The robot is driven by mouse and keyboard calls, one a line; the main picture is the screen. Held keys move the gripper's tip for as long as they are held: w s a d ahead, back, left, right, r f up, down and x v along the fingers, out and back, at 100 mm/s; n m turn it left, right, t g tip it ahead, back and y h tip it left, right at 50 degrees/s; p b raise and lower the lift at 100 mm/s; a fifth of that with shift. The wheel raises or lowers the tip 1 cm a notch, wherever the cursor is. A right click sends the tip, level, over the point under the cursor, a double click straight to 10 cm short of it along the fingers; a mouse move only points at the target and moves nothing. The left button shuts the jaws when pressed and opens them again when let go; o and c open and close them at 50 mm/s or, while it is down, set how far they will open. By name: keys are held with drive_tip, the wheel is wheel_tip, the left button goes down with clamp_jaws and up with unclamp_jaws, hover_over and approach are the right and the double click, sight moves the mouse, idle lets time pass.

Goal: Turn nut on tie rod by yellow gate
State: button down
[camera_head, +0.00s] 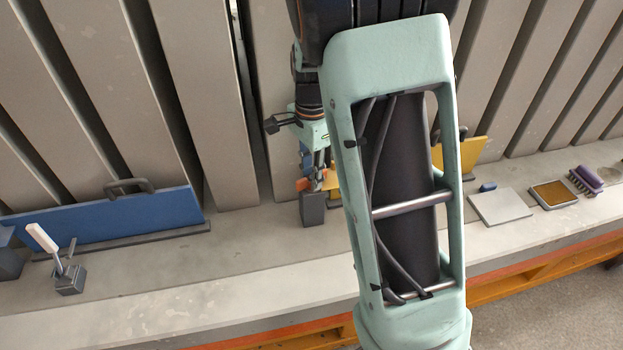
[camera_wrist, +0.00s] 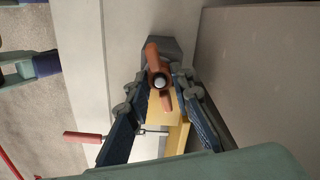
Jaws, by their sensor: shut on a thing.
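The nut is an orange-red wing nut (camera_wrist: 153,58) in the wrist view, with the pale round end of the tie rod (camera_wrist: 160,82) at its centre. My gripper (camera_wrist: 161,80) has a finger on each side of it and is shut on the nut. In the head view the nut (camera_head: 304,184) shows beside my gripper (camera_head: 318,174), above a dark grey block (camera_head: 313,209). The yellow gate (camera_head: 471,155) stands behind my arm, which hides its middle. It also shows below the nut in the wrist view (camera_wrist: 178,137).
A blue gate (camera_head: 110,219) with a dark handle stands at left, near a clamp with a white lever (camera_head: 42,239). A red-handled lever (camera_wrist: 83,137) lies beside my left finger. A grey plate (camera_head: 500,206), brown-topped tray (camera_head: 553,193) and purple brush (camera_head: 586,179) lie at right.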

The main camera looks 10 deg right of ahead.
drive_tip(key=shift+r+m+p, duration=0.2)
drive_tip(key=shift+m+p, duration=0.75)
drive_tip(key=shift+m, duration=0.05)
drive_tip(key=shift+f+m, duration=0.2)
drive_tip(key=shift+m, duration=0.6)
drive_tip(key=shift+r+p, duration=0.1)
drive_tip(key=shift+p, duration=0.35)
drive_tip(key=shift+r+m+p, duration=0.15)
drive_tip(key=shift+m+p, duration=0.75)
drive_tip(key=shift+m, duration=0.1)
drive_tip(key=shift+f+m, duration=0.25)
drive_tip(key=shift+m, duration=0.45)
